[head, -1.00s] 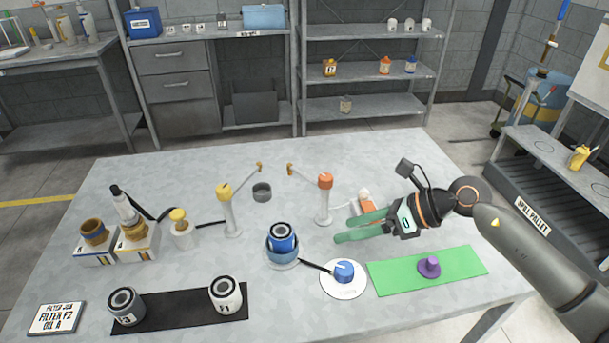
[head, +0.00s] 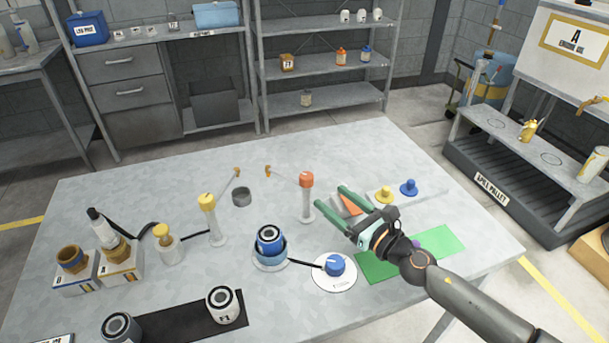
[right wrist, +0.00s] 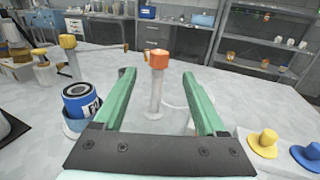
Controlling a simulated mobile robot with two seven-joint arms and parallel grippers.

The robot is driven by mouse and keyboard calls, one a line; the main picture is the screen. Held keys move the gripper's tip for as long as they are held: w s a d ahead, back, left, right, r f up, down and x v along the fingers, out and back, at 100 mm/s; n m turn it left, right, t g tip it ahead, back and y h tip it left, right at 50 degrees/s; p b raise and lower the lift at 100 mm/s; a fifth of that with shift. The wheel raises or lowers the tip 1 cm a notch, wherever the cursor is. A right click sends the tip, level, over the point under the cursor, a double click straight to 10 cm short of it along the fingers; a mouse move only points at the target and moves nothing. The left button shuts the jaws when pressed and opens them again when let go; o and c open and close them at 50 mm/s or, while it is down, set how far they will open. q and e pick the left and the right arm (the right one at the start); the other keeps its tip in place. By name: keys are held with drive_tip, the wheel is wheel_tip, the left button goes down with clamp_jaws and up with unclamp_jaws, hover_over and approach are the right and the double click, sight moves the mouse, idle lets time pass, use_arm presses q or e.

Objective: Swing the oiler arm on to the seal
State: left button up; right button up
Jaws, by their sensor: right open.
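The orange-capped oiler post (head: 306,200) stands upright on the table, its thin arm (head: 285,177) reaching back-left to a small tip. The yellow-capped oiler post (head: 211,220) stands further left, its arm also pointing back, beside a dark grey cup (head: 241,197). A blue filter (head: 269,238) with a dark ring-shaped seal on top sits in a blue holder, front-left of the orange post. My right gripper (head: 330,197) is open and empty, just right of the orange post. In the right wrist view the orange cap (right wrist: 158,60) shows between the fingers, beyond them. My left gripper is out of view.
A blue knob (head: 335,264) on a white disc lies in front, by a green mat (head: 435,243). Yellow (head: 384,195) and blue (head: 409,188) knobs stand to the right. A white filter (head: 222,305) stands on a black mat. The table's back middle is clear.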

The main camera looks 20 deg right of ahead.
sight(311, 182)
drive_tip(key=x, duration=1)
clamp_jaws()
idle(0.4)
idle(0.9)
